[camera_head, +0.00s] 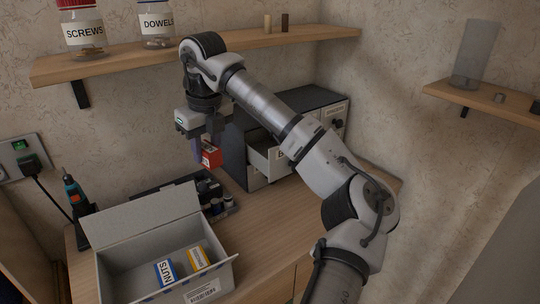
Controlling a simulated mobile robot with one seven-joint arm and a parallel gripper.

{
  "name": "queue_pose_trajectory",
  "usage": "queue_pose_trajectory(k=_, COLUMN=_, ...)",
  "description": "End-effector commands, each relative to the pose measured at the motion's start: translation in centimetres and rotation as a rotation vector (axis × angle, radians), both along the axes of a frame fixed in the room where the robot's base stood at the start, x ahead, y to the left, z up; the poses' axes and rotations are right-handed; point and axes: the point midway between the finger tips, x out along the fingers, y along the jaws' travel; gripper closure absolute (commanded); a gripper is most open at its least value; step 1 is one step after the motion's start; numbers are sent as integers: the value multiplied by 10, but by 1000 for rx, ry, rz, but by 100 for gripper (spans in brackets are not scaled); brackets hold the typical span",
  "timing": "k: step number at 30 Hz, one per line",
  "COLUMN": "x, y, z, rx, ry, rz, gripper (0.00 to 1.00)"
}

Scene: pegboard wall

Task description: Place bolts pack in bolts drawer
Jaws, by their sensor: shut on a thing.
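My gripper (207,150) is shut on a small red pack (212,157), held in the air just left of the dark drawer cabinet (237,155). The pack's label is too small to read. One white drawer (267,158) of the cabinet stands pulled out, to the right of the pack and apart from it. My arm hides part of the drawer front and cabinet, so I cannot read which drawer it is.
An open grey box (125,259) at the front holds a blue NUTS pack (165,272) and a yellow pack (198,258). Behind it lies a dark tray (150,197) with small items. A drill (75,195) stands left. A shelf (120,62) with jars runs above.

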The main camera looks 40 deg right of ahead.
Motion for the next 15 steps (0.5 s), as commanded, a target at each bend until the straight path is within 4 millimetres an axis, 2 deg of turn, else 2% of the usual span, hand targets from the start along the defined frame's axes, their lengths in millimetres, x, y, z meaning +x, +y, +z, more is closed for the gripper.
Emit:
queue_pose_trajectory(k=3, x=1, y=-11, z=-2, rx=0, ry=0, rz=-114, gripper=94)
queue_pose_trajectory(k=8, x=0, y=-30, z=0, rx=3, ry=0, rz=-174, gripper=94)
queue_pose_trajectory(k=15, x=0, y=-91, z=3, rx=5, ry=2, rz=-175, gripper=94)
